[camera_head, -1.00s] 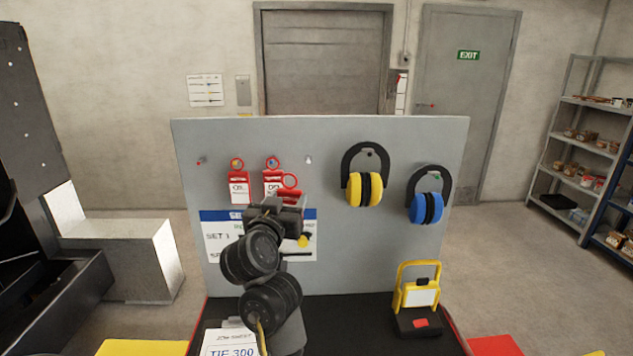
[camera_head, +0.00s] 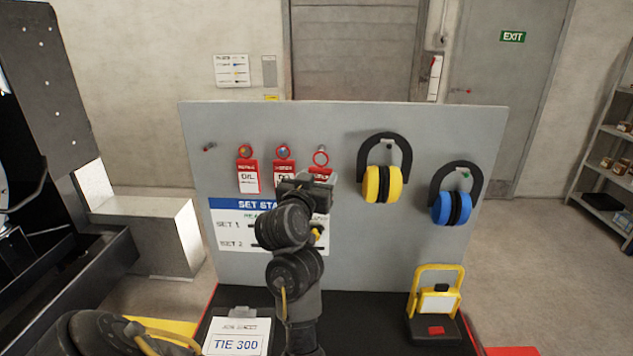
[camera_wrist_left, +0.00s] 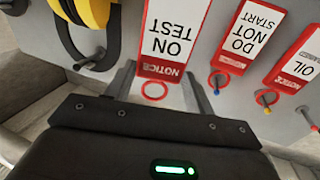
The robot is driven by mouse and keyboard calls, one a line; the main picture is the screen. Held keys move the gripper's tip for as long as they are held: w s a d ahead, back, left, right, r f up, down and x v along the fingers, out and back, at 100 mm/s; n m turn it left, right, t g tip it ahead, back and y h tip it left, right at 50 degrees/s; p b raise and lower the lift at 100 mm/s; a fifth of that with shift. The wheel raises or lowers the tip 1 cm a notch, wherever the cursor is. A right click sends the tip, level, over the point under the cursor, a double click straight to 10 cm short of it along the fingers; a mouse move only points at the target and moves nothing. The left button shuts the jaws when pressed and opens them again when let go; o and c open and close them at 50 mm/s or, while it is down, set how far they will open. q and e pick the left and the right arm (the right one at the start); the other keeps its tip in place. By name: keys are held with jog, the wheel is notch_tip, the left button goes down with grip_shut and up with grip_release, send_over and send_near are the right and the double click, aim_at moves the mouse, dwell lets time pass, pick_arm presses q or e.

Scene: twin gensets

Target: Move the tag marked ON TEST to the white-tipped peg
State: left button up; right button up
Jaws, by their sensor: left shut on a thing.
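My left gripper (camera_head: 312,182) is shut on the red and white ON TEST tag (camera_wrist_left: 170,38), in front of the grey board (camera_head: 430,265). In the head view the tag's red ring (camera_head: 321,158) shows above the gripper, at the white-tipped peg (camera_head: 321,148). I cannot tell whether the ring is around the peg or just in front of it. In the wrist view the tag is between the two fingers (camera_wrist_left: 163,85), its ring towards me; the peg does not show there. My right gripper is not in view.
The OIL tag (camera_head: 248,178) and the DO NOT START tag (camera_head: 283,172) hang to the left. A red-tipped peg (camera_head: 208,147) at far left is bare. Yellow earmuffs (camera_head: 382,184) and blue earmuffs (camera_head: 451,208) hang to the right. A yellow work lamp (camera_head: 437,302) stands below.

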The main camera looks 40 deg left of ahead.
aim_at(316, 176)
pick_arm(q)
jog(key=shift+w+a, duration=0.2)
jog(key=shift+w, duration=0.05)
jog(key=shift+w+a, duration=0.1)
jog(key=shift+a, duration=0.05)
jog(key=shift+w+a+b, duration=0.25)
jog(key=shift+w+b, duration=0.1)
jog(key=shift+w+a+f+b, duration=0.3)
jog(key=shift+w+b, duration=0.2)
jog(key=shift+b, duration=0.2)
jog(key=shift+w+a+b, duration=0.4)
jog(key=shift+b, duration=0.1)
jog(key=shift+a+b+x, duration=0.2)
jog(key=shift+b+x, duration=0.75)
jog(key=shift+x, duration=0.05)
jog(key=shift+w+a+f+b, duration=0.35)
jog(key=shift+b, duration=0.2)
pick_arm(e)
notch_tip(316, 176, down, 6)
